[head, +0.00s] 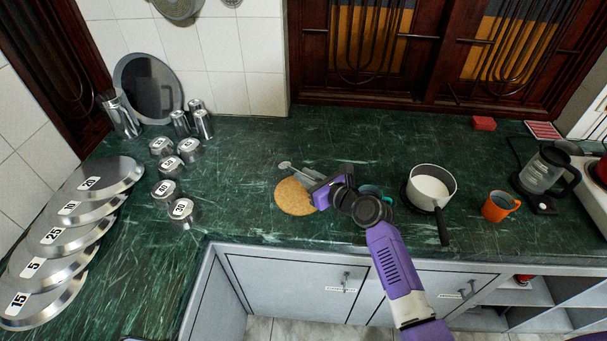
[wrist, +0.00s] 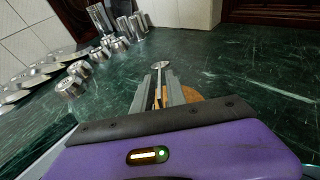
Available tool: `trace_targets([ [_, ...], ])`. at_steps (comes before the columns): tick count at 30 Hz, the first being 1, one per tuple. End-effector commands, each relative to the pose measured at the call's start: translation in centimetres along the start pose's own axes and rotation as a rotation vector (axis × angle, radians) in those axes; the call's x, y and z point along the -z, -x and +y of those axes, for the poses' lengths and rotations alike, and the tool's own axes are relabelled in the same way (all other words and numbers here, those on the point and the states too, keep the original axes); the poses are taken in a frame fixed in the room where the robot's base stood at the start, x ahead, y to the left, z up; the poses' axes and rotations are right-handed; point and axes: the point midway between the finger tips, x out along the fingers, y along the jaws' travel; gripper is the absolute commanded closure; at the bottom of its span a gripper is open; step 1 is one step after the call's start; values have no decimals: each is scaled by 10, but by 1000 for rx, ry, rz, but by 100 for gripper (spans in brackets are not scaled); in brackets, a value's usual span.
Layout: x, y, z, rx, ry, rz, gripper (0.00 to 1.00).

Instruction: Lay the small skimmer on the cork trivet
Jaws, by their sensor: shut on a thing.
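The cork trivet (head: 293,197) is a round tan disc lying on the green counter, left of my arm. It shows in the wrist view (wrist: 192,95), partly hidden behind my gripper. My gripper (head: 312,180) is over the right side of the trivet, its fingers pointing left. In the wrist view my gripper (wrist: 163,90) is shut on the small skimmer's thin handle. The small skimmer (wrist: 161,65) is metallic with a small round head extending beyond the fingertips. In the head view its head (head: 285,166) shows just past the trivet's far edge. I cannot tell whether it touches anything below.
A white-lined pot (head: 432,185) with a dark handle and an orange mug (head: 500,205) stand to the right. A teal cup (head: 371,191) is partly hidden behind my arm. Numbered metal weights (head: 180,212) and lids (head: 95,180) are at left. Counter behind the trivet is clear.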

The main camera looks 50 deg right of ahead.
Motion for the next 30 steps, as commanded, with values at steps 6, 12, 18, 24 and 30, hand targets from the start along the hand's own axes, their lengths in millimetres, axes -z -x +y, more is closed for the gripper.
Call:
trace_targets([
  [6,18,-6,1,-2,0,0,100],
  [12,34,-11,0,-1,0,0,100],
  [18,47,-15,1,-2,1,0,100],
  [24,50,-16,0,-1,1,0,100],
  [30,49,-15,0,0,0,0,100],
])
